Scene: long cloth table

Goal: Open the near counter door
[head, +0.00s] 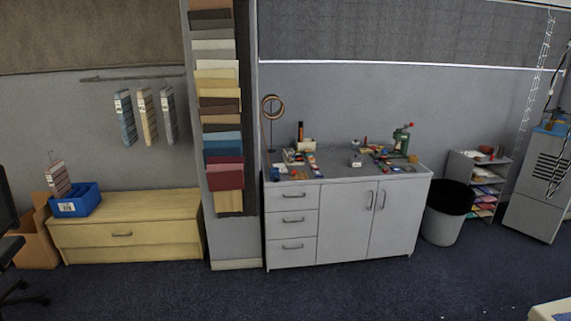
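A grey counter (292,268) stands against the wall right of the middle in the head view. It has a column of drawers on its left and two doors on its right. The left door (343,228) and the right door (396,222) both look shut. Their vertical handles, the left one (370,200) and the right one (383,199), sit close together near the top of the seam. I cannot tell which door is meant by near. Neither of my grippers is in view.
Tools and small items, including a green press (401,141), cover the countertop. A dark-topped bin (444,224) stands right of the counter. A low wooden drawer unit (130,228) stands at left, beyond a pillar with colour samples. The blue carpet (330,292) in front is clear.

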